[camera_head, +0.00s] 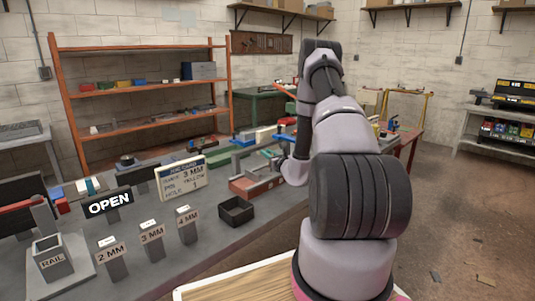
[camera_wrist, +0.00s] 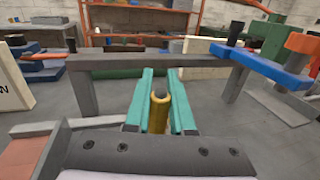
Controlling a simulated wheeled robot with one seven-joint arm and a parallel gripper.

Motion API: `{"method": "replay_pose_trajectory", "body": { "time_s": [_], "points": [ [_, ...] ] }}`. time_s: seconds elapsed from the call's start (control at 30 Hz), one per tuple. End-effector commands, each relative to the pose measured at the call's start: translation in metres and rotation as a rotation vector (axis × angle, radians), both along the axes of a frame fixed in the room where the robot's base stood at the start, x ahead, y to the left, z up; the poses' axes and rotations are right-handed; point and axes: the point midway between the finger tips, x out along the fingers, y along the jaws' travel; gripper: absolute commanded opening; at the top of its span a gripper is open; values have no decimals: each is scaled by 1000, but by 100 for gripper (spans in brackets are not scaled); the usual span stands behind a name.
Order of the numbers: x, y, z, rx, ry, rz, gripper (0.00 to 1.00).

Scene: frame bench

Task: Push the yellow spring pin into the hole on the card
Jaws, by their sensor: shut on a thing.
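The yellow spring pin (camera_wrist: 159,112) is between the two teal fingers of my gripper (camera_wrist: 158,90) in the wrist view. The gripper is shut on it. Just beyond the fingers stands a grey frame (camera_wrist: 110,62) with a crossbar and two legs. No hole in it can be made out, and I cannot tell whether the pin touches it. The white card (camera_head: 180,177) with a blue top stands on the bench in the head view; its small print seems to say 3 MM, yellow and hole 1. My gripper is not clearly visible in the head view.
Posts marked 2 MM (camera_head: 112,260), 3 MM (camera_head: 152,242) and 4 MM (camera_head: 187,225) stand at the bench front. A RAIL block (camera_head: 52,258), an OPEN sign (camera_head: 109,203) and a black tray (camera_head: 236,211) are nearby.

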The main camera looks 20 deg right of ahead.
Motion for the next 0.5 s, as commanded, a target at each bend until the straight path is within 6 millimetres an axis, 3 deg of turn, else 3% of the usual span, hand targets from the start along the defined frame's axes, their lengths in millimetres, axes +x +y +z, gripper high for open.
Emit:
{"method": "replay_pose_trajectory", "body": {
  "time_s": [0.5],
  "points": [
    [0,0,-13,0,1,1,0]
  ]
}}
